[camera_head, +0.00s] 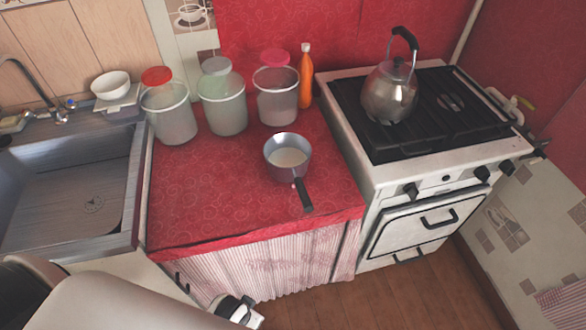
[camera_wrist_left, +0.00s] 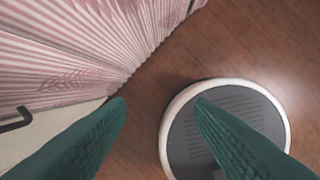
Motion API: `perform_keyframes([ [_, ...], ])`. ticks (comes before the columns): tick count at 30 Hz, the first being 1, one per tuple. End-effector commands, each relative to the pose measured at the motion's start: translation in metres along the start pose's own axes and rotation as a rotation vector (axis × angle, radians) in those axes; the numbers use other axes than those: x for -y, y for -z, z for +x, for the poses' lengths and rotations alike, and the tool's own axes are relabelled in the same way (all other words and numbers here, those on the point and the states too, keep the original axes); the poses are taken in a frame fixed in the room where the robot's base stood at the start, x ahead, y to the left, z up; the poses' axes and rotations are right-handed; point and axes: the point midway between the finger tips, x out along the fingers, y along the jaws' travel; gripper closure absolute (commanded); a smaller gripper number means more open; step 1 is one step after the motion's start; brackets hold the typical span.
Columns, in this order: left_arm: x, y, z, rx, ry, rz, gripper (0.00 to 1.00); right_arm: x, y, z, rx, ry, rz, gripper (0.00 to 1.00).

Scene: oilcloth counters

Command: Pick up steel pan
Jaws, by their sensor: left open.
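The steel pan (camera_head: 276,172) stands upright on the red oilcloth counter (camera_head: 215,190), near its right side by the stove. Its inside looks pale at the bottom. Its dark handle (camera_head: 304,196) points toward the counter's front edge. My left arm comes in from the lower left in the head view, its end low in front of the curtain and well below the pan. In the left wrist view my left gripper (camera_wrist_left: 160,103) shows two green fingers, apart and with nothing between them. The pan is not in the left wrist view. My right gripper is not in view.
Several lidded jars (camera_head: 222,112) and an orange bottle (camera_head: 305,78) line the counter's back. A stove (camera_head: 400,165) with a kettle (camera_head: 388,95) stands right of the pan. A sink (camera_head: 70,195) is at left. A striped curtain (camera_head: 250,265) hangs below. The counter left of the pan is clear.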

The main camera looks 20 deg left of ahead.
Motion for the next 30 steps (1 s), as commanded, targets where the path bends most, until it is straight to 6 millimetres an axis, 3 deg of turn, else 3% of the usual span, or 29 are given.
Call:
perform_keyframes([
  [3,-0.004,-0.027,-0.034,0.038,-0.008,0.002,0.51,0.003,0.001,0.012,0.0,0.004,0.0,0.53],
  [11,-0.017,-0.066,-0.102,0.145,-0.054,0.036,0.51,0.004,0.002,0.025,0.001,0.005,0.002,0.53],
  [14,-0.027,-0.086,-0.128,0.234,-0.1,0.075,0.51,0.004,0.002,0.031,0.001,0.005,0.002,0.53],
  [16,-0.041,-0.109,-0.149,0.354,-0.169,0.14,0.51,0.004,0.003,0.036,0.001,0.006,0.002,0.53],
  [24,-0.068,-0.167,-0.179,0.668,-0.38,0.38,0.51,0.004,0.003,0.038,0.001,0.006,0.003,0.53],
  [30,-0.072,-0.204,-0.196,0.917,-0.556,0.64,0.51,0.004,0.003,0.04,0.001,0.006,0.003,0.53],
])
